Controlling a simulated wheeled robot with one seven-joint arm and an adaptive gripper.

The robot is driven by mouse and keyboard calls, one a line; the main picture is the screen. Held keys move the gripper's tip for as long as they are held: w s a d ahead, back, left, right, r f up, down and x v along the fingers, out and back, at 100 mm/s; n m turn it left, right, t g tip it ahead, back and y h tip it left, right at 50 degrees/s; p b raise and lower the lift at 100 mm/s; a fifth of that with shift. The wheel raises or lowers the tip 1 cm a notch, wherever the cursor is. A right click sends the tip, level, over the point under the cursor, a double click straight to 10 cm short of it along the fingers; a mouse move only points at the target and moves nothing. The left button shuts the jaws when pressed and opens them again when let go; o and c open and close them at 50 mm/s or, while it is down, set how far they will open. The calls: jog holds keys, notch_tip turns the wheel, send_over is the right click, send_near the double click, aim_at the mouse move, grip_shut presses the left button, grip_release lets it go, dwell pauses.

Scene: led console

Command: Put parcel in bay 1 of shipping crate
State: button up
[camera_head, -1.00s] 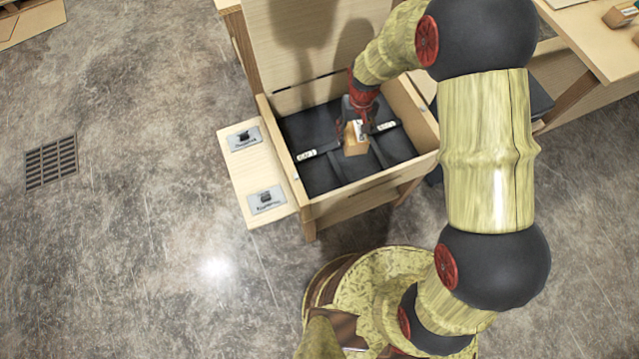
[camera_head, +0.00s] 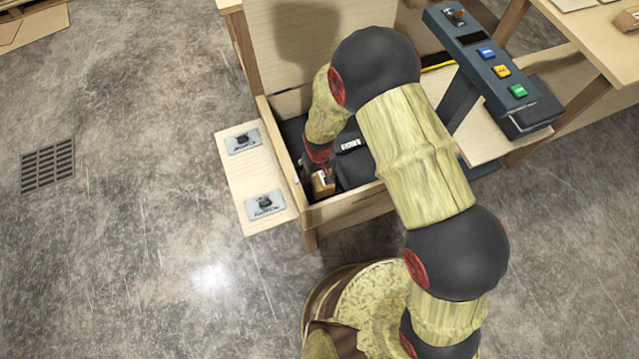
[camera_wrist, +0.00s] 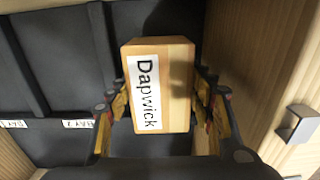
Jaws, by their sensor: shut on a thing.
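The parcel, a small brown box (camera_wrist: 178,85) with a white label reading "Dapwick", is between the fingers of my gripper (camera_wrist: 160,110) in the wrist view. My gripper is shut on it. In the head view the parcel (camera_head: 323,183) is at the front left corner of the shipping crate (camera_head: 350,208). The crate is a wooden box with its lid open at the back and a dark lining split by dividers. Bay labels show on a divider in the wrist view, one reading "BAY 2" (camera_wrist: 78,124). The parcel's height above the crate floor is unclear. My arm hides much of the crate.
A side shelf with two picture plates (camera_head: 242,140) adjoins the crate's left side. A console (camera_head: 492,62) with blue, yellow and green buttons stands to the right. Crate walls rise close to the parcel. A floor drain (camera_head: 47,165) lies far left.

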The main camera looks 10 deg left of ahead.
aim_at(320, 177)
jog(key=shift+f+b, duration=0.55)
jog(key=shift+f, duration=1.1)
jog(key=shift+f, duration=0.1)
jog(key=o, duration=1.5)
jog(key=shift+o, duration=0.6)
notch_tip(320, 177, up, 12)
jog(key=p, duration=0.4)
